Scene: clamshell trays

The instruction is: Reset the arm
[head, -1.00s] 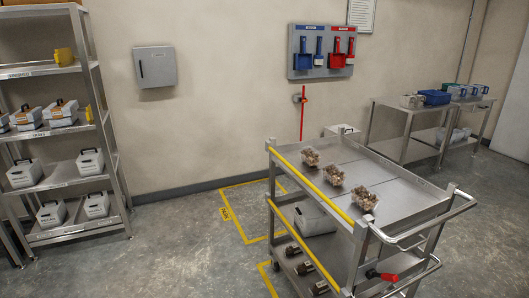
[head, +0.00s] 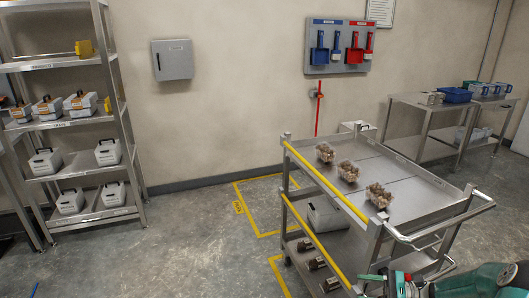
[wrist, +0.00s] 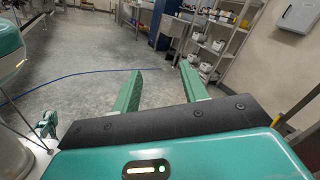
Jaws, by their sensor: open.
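My gripper (wrist: 162,88) shows in the wrist view with its two green fingers apart and nothing between them. Beyond the fingers is grey floor. In the head view, a green and grey part of my arm shows at the bottom right corner, in front of the cart's near end; the fingers cannot be made out there. Three clear clamshell trays with brown contents stand in a row on the cart top: a far one (head: 325,153), a middle one (head: 348,172) and a near one (head: 379,196). My gripper is apart from all of them.
The steel cart (head: 430,190) has a yellow edge strip and a lower shelf with a grey box (head: 326,217). A rack (head: 75,140) of boxes stands left. A steel table (head: 425,105) stands at the back right. Floor between rack and cart is clear.

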